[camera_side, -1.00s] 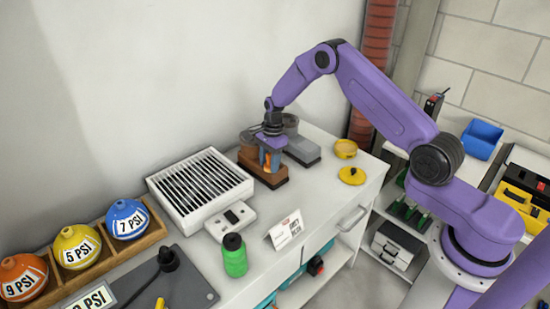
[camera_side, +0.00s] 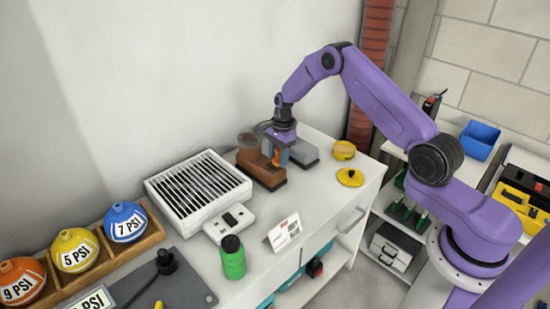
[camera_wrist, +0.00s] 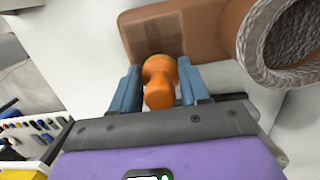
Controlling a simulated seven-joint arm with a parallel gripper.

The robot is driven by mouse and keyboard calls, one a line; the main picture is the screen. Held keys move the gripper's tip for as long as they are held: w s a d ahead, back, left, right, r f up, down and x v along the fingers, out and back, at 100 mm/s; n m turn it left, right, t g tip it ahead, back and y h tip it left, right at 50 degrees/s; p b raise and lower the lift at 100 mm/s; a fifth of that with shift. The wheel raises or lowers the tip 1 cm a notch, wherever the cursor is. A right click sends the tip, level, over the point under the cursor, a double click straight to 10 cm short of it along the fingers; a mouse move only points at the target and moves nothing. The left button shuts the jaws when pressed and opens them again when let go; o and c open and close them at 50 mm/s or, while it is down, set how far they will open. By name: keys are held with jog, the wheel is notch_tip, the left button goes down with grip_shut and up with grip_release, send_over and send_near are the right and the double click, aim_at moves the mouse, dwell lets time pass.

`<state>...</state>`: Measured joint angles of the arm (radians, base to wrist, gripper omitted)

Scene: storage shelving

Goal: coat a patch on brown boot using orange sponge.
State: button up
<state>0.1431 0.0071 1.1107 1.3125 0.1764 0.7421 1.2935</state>
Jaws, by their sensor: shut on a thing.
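The brown boot (camera_side: 262,172) stands on the white bench in the side view, its toe pointing toward the bench front. In the wrist view its side (camera_wrist: 195,28) and round grey-lined opening (camera_wrist: 287,45) fill the top right. A darker brown patch (camera_wrist: 152,32) marks the boot near the toe. My gripper (camera_side: 278,157) points down at the boot; it also shows in the wrist view (camera_wrist: 160,88). Its blue fingers are shut on the orange sponge (camera_wrist: 160,82), whose far end overlaps the patch's lower edge. I cannot tell whether they touch.
A grey boot (camera_side: 303,152) stands close behind my gripper. A yellow tin (camera_side: 344,150) and its yellow lid (camera_side: 350,177) lie to the right. A white card (camera_side: 284,232), green bottle (camera_side: 233,257) and slatted white unit (camera_side: 198,188) stand nearer. The bench front by the boot is clear.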

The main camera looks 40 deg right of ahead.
aim_at(264, 173)
jog(key=shift+a, duration=3.2)
notch_tip(264, 173, up, 8)
